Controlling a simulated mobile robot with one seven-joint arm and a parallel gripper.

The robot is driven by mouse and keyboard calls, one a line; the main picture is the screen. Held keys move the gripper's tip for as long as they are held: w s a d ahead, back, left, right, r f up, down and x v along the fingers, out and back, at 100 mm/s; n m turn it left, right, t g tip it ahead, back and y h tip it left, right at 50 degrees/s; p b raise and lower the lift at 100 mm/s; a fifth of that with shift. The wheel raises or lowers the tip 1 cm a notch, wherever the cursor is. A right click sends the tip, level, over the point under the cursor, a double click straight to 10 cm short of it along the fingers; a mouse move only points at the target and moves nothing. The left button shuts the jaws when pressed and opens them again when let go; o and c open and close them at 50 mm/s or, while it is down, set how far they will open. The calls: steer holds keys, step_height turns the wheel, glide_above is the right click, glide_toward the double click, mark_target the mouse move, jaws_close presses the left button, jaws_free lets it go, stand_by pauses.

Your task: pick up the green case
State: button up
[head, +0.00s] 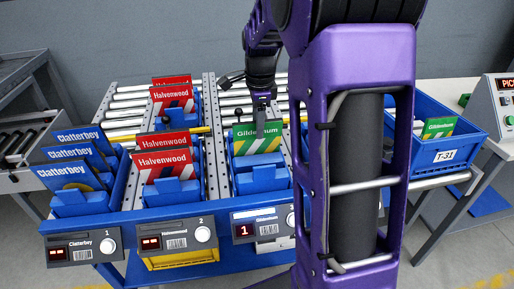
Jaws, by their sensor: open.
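A green case (257,139) with white and yellow stripes and a label like "Gildahum" stands upright in a blue holder (262,180) in the third lane of the rack. My gripper (262,108) is just above and behind its top edge, pointing down. It is open; the fingers are small and dark, and I cannot tell whether they touch the case. Another green case (438,128) stands in a blue tote (447,156) marked T-31 at the right. My purple arm hides part of the rack and the tote's left side.
Red Halvenwood cases (165,164) stand in the second lane, left of my gripper. Blue Clatterbey cases (66,178) fill the first lane. Rollers (125,101) lie behind. A control box (497,105) sits at the far right. The third-lane display (243,230) shows a red 1.

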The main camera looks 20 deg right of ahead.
glide_above(257, 151)
step_height(257, 151, down, 5)
steer(key=shift+r+b, duration=0.1)
steer(key=shift+b, duration=0.35)
jaws_close()
